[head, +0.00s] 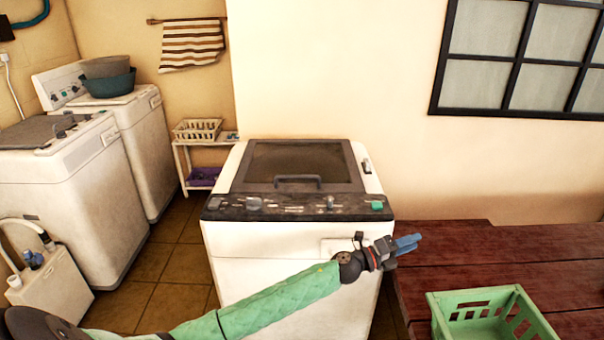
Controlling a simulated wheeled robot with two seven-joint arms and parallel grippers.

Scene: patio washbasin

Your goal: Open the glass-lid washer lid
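The glass-lid washer (280,250) stands in the middle of the head view against the pale wall. Its dark-framed glass lid (297,158) lies flat and looks shut. A dark bar handle (298,181) sits at the lid's front edge, behind the black control panel. My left gripper (410,243), with blue fingers, is in front of the washer's right front corner, pointing right and away from the handle. Its fingers look close together, but their gap is not clear. I see nothing held in it. My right gripper is not in view.
A dark red wooden table (470,262) with a green crate (490,315) is at right. Two other washers (65,190) stand at left, one bearing basins (108,80). A small shelf (200,160) with a basket is behind. Tiled floor lies open left of the glass-lid washer.

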